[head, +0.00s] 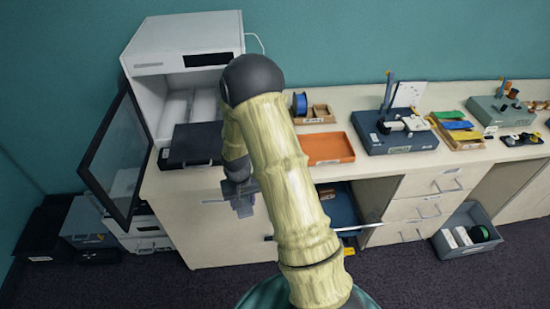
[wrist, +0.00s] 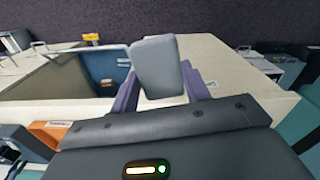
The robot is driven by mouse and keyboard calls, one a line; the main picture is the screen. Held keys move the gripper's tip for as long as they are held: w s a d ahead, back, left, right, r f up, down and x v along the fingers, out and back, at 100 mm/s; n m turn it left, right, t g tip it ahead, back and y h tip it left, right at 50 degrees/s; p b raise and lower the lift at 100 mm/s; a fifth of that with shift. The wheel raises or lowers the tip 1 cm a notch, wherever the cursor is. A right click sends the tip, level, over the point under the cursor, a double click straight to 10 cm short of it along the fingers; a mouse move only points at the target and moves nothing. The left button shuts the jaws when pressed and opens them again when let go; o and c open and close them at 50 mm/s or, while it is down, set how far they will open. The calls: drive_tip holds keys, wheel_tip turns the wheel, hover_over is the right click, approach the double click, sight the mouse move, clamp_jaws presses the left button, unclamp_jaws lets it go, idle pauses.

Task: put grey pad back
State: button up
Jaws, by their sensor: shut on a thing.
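My gripper (wrist: 160,88) is shut on the grey pad (wrist: 158,66), a light grey block with rounded edges held between the two fingers in the wrist view. In the head view my gripper (head: 241,196) is in front of the counter's front edge, left of my arm. The pad is hard to make out there. An open drawer with blue inside (head: 338,203) shows below the counter, partly hidden by my arm. The drawer (wrist: 60,80) also shows at the left of the wrist view.
A white machine (head: 185,50) with its dark glass door (head: 118,155) swung open stands at the left. A black case (head: 193,146), an orange tray (head: 326,148) and a blue device (head: 394,132) are on the counter. A grey bin (head: 467,231) is on the floor.

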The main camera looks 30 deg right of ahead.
wheel_tip(320, 180, down, 10)
drive_tip(key=n+b, duration=0.1)
drive_tip(key=b, duration=0.1)
drive_tip(key=shift+s+a+r+n+b, duration=0.2)
drive_tip(key=shift+s+r+n+b, duration=0.05)
drive_tip(key=shift+s+n+b, duration=0.15)
